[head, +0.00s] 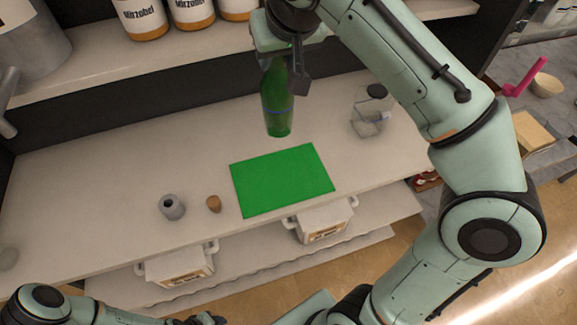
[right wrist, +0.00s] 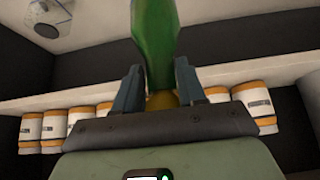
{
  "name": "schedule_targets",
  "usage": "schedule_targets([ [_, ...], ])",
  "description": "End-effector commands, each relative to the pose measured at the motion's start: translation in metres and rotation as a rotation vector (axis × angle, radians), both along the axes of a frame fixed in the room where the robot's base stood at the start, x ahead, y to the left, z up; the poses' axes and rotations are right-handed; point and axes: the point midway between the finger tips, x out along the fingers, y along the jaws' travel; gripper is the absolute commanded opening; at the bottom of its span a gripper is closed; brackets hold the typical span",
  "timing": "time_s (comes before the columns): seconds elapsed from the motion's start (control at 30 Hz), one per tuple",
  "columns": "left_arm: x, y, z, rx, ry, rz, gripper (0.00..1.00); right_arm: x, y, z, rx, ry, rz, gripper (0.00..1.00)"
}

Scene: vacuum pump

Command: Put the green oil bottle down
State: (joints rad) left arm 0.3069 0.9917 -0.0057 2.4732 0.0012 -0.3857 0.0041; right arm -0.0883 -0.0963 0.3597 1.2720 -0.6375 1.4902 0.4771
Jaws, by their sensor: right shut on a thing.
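The green oil bottle (head: 277,103) stands upright in the head view, behind the green mat (head: 281,180) on the pale counter. I cannot tell whether its base touches the counter. My right gripper (head: 285,72) is shut on its upper part from above. In the right wrist view the green bottle (right wrist: 157,40) sits between the two fingers of the right gripper (right wrist: 157,82). Part of the bottle is hidden by the fingers. My left gripper (head: 207,320) shows only partly at the bottom edge, away from the bottle, and its jaws are unclear.
A glass vessel with a dark top (head: 370,108) stands right of the bottle. A grey cylinder (head: 172,207) and a small brown piece (head: 214,204) lie left of the mat. White jars (head: 193,12) line the shelf above.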

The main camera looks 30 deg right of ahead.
Motion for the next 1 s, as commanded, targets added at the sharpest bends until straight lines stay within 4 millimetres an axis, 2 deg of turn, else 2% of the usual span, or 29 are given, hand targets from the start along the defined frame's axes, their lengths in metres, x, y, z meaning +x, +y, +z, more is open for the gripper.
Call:
schedule_targets([
  [0.17, -0.023, 0.000, -0.021, 0.000, 0.026, 0.001, 0.43, -0.002, 0.000, -0.037, -0.002, 0.007, 0.000, 0.00],
  [0.3, -0.039, 0.000, -0.040, 0.000, 0.044, 0.001, 0.43, -0.002, 0.000, -0.076, -0.001, 0.008, -0.001, 0.00],
  [0.5, -0.051, 0.000, -0.057, 0.001, 0.059, 0.000, 0.43, -0.002, -0.001, -0.126, -0.001, 0.004, -0.001, 0.00],
  [0.6, -0.054, 0.000, -0.062, 0.000, 0.062, 0.000, 0.43, -0.001, 0.000, -0.143, -0.001, 0.003, 0.000, 0.00],
  [0.83, -0.056, 0.000, -0.065, 0.000, 0.064, 0.001, 0.43, 0.000, 0.000, -0.162, -0.001, 0.001, -0.001, 0.00],
  [1.0, -0.060, 0.000, -0.072, 0.000, 0.068, 0.000, 0.43, -0.001, 0.000, -0.188, -0.001, 0.002, 0.000, 0.00],
])
